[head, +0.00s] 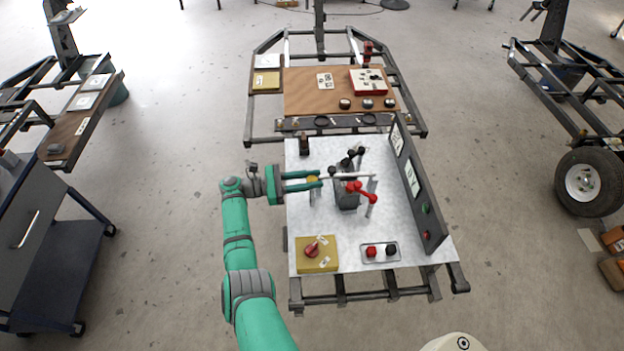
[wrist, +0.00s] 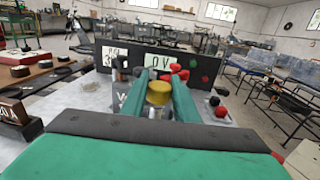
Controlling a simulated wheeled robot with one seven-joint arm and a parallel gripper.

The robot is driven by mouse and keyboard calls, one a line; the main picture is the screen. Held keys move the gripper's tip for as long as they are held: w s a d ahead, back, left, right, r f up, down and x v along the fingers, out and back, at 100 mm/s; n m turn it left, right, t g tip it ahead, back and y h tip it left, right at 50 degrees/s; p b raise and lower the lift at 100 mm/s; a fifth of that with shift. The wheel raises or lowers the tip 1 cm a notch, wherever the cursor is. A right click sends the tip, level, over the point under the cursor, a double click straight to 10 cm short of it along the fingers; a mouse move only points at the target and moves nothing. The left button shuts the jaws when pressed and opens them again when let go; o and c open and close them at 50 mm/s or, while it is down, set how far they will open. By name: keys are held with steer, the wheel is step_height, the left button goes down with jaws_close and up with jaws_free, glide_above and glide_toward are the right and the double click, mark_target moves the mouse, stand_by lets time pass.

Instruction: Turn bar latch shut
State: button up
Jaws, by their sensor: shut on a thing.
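The bar latch shows in the head view as a thin pale bar (head: 347,177) lying roughly level, left to right, over the work plate. A yellow knob (head: 313,180) is at its left end, and upright posts stand near both ends. My gripper (head: 318,180) comes in from the left with its green fingers shut on the yellow knob. In the wrist view the knob (wrist: 159,92) sits between the two fingertips (wrist: 159,88). The bar behind the knob is hidden in the wrist view, and how it meets the right post (head: 371,203) is too small to tell.
A dark block (head: 347,198) with a red-handled lever (head: 361,190) stands close under the bar. A dark upright panel (head: 423,195) borders the plate's right side. A yellow box with a red knob (head: 311,250) and a red-and-black button plate (head: 380,252) are at the front.

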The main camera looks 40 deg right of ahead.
steer(key=shift+s+d+f+m+g+y, duration=0.1)
steer(key=shift+s+m+g+y, duration=0.05)
steer(key=shift+m+g+y, duration=0.3)
steer(key=shift+s+d+f+m+g+y, duration=0.15)
steer(key=shift+m+g, duration=0.1)
steer(key=shift+g, duration=0.3)
steer(key=o, duration=1.1)
steer(key=shift+a+r, duration=0.1)
steer(key=shift+c, duration=0.2)
steer(key=shift+w, duration=0.15)
steer(key=shift+r, duration=0.1)
